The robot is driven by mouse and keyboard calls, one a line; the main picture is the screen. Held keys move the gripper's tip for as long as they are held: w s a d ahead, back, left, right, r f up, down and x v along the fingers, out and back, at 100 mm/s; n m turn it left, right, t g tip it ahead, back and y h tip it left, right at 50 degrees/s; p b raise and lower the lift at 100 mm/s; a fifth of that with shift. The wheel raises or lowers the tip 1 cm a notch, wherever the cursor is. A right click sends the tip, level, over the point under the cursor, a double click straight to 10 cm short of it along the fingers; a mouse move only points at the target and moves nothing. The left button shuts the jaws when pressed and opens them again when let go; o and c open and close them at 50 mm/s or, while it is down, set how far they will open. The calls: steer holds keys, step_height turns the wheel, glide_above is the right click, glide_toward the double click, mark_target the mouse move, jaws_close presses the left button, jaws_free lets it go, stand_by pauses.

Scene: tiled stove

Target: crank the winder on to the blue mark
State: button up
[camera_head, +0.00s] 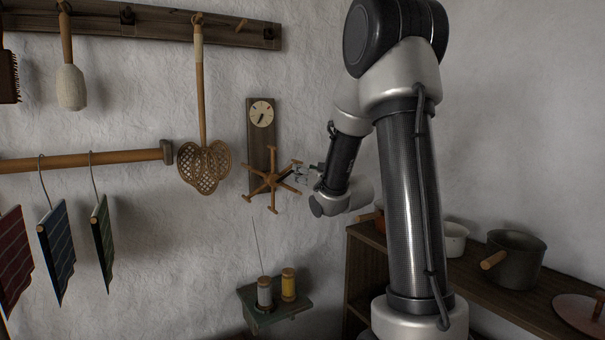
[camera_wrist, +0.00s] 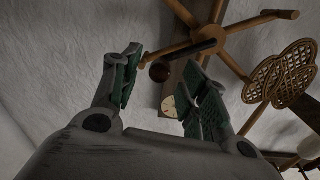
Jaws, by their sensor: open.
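The winder (camera_head: 272,182) is a spoked wooden wheel on a dark upright board (camera_head: 257,150) on the wall. A pale round dial (camera_head: 262,114) with a dark hand sits above it; it also shows in the wrist view (camera_wrist: 169,106). I cannot make out a blue mark on it. My gripper (camera_head: 301,173) is at the right side of the wheel. In the wrist view its green-padded fingers (camera_wrist: 163,82) are open. A dark ball-ended handle (camera_wrist: 160,71) shows between the fingers; I cannot tell if they touch it.
A wicker beater (camera_head: 204,165) hangs close left of the winder. A thread rises from the grey spool. Pots (camera_head: 515,262) stand on a wooden shelf at right.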

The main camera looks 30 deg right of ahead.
steer(key=shift+w, duration=1.3)
jaws_close()
